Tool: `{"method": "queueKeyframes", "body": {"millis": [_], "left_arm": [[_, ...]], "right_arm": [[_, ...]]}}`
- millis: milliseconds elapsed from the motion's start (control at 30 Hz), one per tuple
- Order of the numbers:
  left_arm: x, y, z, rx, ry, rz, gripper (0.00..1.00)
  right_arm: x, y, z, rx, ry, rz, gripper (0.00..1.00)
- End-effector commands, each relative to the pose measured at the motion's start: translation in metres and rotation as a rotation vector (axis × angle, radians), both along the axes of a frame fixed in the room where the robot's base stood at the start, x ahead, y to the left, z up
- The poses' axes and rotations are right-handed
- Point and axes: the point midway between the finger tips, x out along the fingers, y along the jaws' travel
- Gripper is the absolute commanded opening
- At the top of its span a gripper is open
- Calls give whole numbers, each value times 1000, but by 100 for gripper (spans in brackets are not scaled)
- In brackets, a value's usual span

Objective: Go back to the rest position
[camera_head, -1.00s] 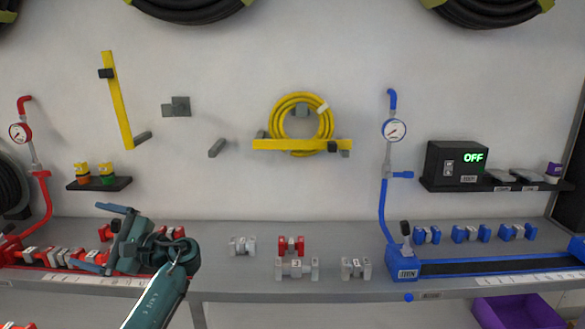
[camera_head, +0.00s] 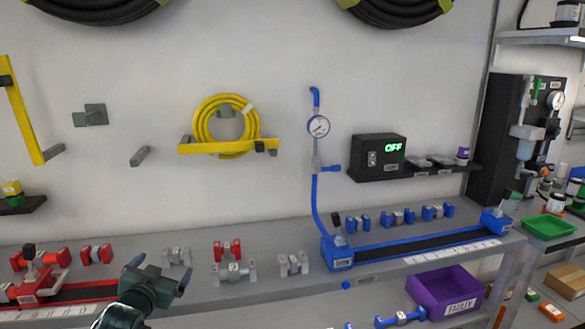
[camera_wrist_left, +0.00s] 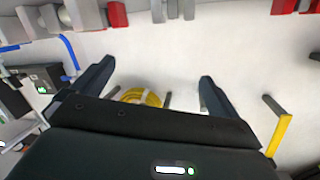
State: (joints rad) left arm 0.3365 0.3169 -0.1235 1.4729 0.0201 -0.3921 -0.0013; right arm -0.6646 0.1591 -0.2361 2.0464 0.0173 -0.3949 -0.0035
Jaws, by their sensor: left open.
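My left gripper (camera_head: 158,278) is in the lower left of the head view, in front of the grey bench (camera_head: 300,290). Its two jaws are spread with nothing between them, and it touches no part that I can see. In the left wrist view the open jaws (camera_wrist_left: 150,85) point toward the wall, which appears upside down, with the yellow hose coil (camera_wrist_left: 141,97) showing between and beyond them. My right gripper is in neither view.
Red and grey fittings (camera_head: 227,250) stand on the bench near the gripper. A blue rig (camera_head: 345,252) with a gauge stands right of centre. A purple bin (camera_head: 445,290) is below the bench at right. The yellow coil (camera_head: 222,118) hangs on the wall.

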Motion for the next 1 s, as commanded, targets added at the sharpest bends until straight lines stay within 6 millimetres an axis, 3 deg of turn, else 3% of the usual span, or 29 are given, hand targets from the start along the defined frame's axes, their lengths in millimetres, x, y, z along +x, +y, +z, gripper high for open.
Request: {"method": "queueKeyframes", "body": {"millis": [33, 167, 300, 433, 500, 600, 767, 1000], "left_arm": [[-17, -13, -24, -8, 34, -19, 99], [-69, -47, -78, -36, 118, -73, 99], [-148, -90, -133, -93, 226, -131, 99], [-230, -125, -165, -164, 326, -171, 99], [-268, -140, -174, -201, 371, -184, 99], [-309, -155, -178, -244, 421, -192, 99], [-343, -166, -178, -282, 462, -196, 99], [-348, -168, -179, -287, 469, -196, 99]], "right_arm": [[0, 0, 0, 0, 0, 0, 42], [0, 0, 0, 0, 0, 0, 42], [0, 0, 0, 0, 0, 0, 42], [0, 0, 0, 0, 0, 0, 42], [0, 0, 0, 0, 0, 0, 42], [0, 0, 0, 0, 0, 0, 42], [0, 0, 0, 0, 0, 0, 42], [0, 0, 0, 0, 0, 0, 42]]}}
